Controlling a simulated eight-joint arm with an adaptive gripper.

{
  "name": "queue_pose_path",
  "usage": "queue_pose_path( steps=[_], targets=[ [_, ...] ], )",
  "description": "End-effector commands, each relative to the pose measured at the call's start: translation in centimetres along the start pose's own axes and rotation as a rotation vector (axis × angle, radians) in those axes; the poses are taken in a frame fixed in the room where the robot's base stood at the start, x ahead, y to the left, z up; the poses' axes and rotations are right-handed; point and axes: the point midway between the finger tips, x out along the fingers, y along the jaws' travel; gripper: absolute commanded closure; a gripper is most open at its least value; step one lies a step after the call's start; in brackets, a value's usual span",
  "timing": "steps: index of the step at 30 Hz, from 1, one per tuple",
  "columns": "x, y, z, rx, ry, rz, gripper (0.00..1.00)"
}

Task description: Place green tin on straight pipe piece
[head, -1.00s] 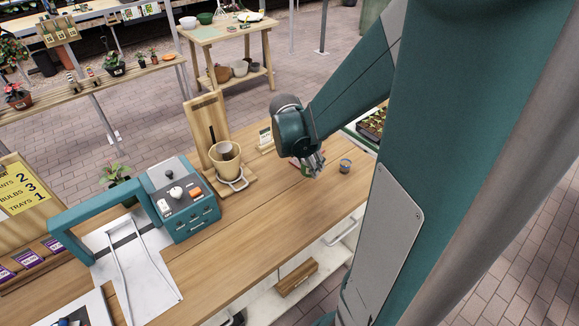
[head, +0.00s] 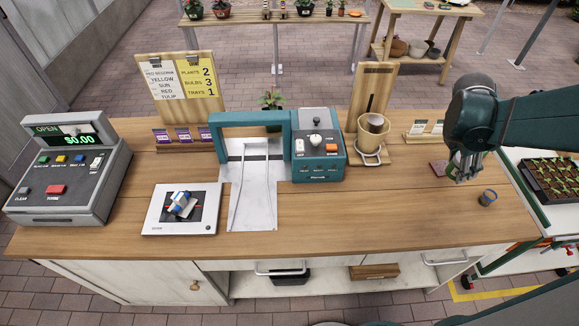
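My gripper (head: 463,171) points down low over the right end of the wooden counter (head: 360,222). Its fingers are small and dark here, and I cannot tell whether they are apart or hold anything. A small round blue-grey container (head: 487,198) stands on the counter just right of and nearer than the fingers. A flat reddish item (head: 438,167) lies just left of the gripper, partly hidden by it. I cannot make out a clearly green tin. A small blue, white and orange object (head: 181,205) sits on a white-framed scale (head: 153,216); I cannot tell whether it is pipe.
A cash register (head: 70,172) stands at the left end. A teal machine (head: 318,150) with a metal plate (head: 253,200) is mid-counter. A beige pot (head: 373,136) on a wooden stand and small cards (head: 425,128) are behind. The front-right counter is mostly clear. A seedling tray (head: 553,178) is beyond the right end.

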Motion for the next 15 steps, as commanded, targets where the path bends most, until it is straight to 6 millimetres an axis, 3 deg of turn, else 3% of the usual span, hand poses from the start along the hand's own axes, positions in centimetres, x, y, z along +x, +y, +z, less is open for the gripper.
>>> queue_pose_path(
  steps=[5,15],
  targets=[
    [-3.3,0.0,1.3,0.000,0.000,0.000,0.77],
    [-7.3,0.0,3.0,0.000,0.000,0.000,0.77]
  ],
)
